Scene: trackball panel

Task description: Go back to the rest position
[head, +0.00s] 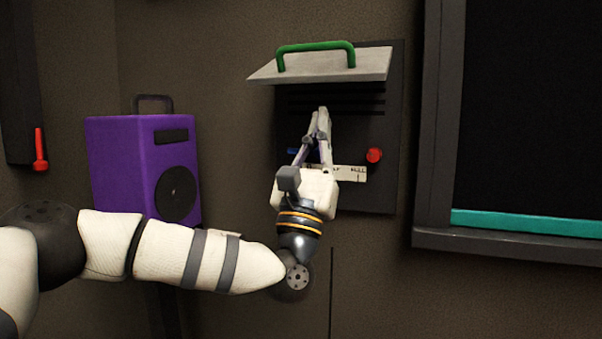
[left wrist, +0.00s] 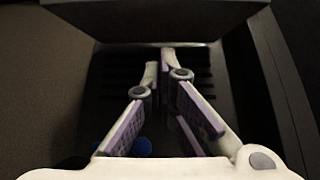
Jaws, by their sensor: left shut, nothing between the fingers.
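My left gripper (head: 322,113) is shut and empty in front of the dark wall panel (head: 392,120). Its fingertips point up, below the raised grey flap (head: 325,68) with the green handle (head: 316,46). In the left wrist view the fingers (left wrist: 158,68) reach toward the dark slotted face under the flap. I cannot tell whether they touch the panel. A red knob (head: 374,155) sits right of the gripper. A pale labelled strip (head: 351,173) is partly hidden behind the gripper. A blue part (left wrist: 141,146) shows low beside the fingers. My right gripper is not in view.
A purple speaker-like box (head: 140,170) stands left of the panel, behind my left forearm. A dark framed screen or window (head: 432,130) with a teal strip (head: 530,222) is at the right. A red handle (head: 39,150) hangs at the far left wall.

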